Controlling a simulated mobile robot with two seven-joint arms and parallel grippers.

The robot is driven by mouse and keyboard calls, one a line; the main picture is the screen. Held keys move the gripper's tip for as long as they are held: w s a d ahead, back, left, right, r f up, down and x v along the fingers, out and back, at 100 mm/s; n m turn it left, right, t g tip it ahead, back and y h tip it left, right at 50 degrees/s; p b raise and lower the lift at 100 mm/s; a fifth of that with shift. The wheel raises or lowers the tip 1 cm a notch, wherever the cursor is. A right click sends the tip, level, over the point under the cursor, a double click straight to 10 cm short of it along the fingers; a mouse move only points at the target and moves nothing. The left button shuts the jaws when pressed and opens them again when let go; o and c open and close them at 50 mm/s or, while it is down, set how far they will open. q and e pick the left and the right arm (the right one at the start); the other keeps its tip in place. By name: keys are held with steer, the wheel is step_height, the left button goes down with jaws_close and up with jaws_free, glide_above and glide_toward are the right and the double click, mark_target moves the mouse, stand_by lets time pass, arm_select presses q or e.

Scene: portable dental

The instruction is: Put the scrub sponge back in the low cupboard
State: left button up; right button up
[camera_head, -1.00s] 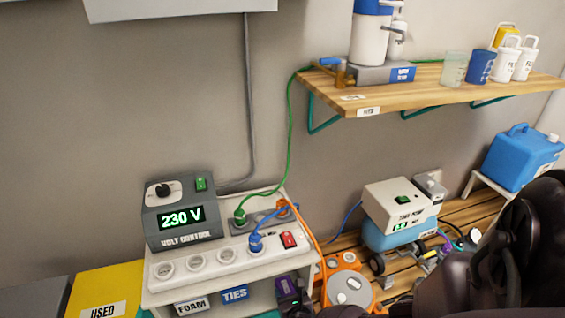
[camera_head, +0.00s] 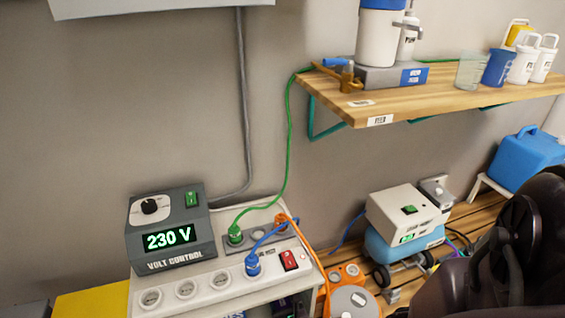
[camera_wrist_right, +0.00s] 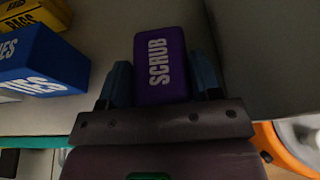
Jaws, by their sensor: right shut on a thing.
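The scrub sponge (camera_wrist_right: 160,62) is a purple block with white SCRUB lettering in the right wrist view. My right gripper (camera_wrist_right: 162,80) is shut on it, with one blue finger on each side. The sponge is above or on a plain grey surface; I cannot tell whether it touches it. In the head view, the white unit (camera_head: 215,285) under the voltage controller has an open space at the bottom edge, mostly cut off. The sponge cannot be made out there. I cannot tell which part is the low cupboard. My left gripper is not in view.
An orange curved part (camera_wrist_right: 275,145) is at lower right. The voltage controller (camera_head: 170,225) stands on the white unit.

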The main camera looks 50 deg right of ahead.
steer(key=shift+f, duration=0.35)
steer(key=o, duration=1.1)
steer(key=shift+f, duration=0.1)
steer(key=shift+r, duration=0.2)
